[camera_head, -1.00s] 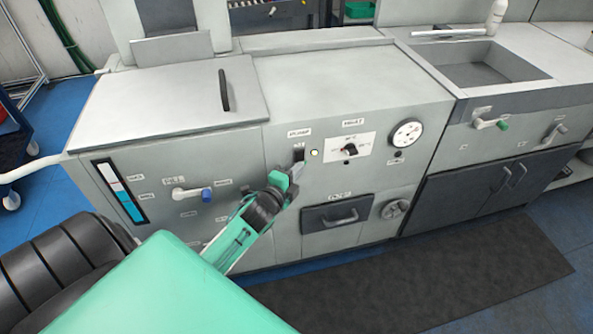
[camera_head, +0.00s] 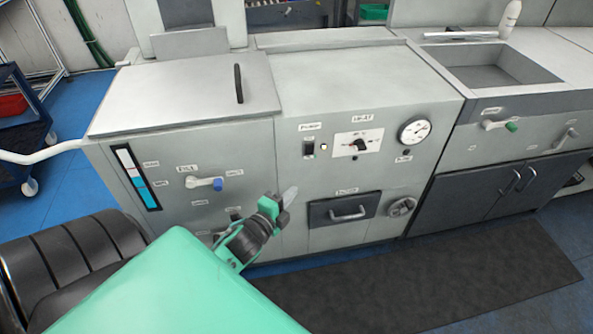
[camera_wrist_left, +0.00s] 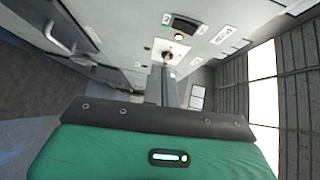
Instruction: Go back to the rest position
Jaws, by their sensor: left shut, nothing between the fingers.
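My left gripper (camera_head: 287,197) is shut and empty in the head view. It is in front of the grey machine (camera_head: 370,90), below the power switch (camera_head: 309,148) and apart from it. In the left wrist view its shut fingers (camera_wrist_left: 162,85) point toward the machine's front panel, with the dark switch (camera_wrist_left: 187,24) and the red-centred knob (camera_wrist_left: 172,55) ahead. My right gripper does not show in either view.
The panel carries a heat knob (camera_head: 358,145), a dial gauge (camera_head: 414,131), a drawer handle (camera_head: 348,214) and a blue-tipped valve lever (camera_head: 205,183). A sink (camera_head: 488,66) is at right. A dark mat (camera_head: 450,265) lies on the floor. A blue cart (camera_head: 25,130) stands at left.

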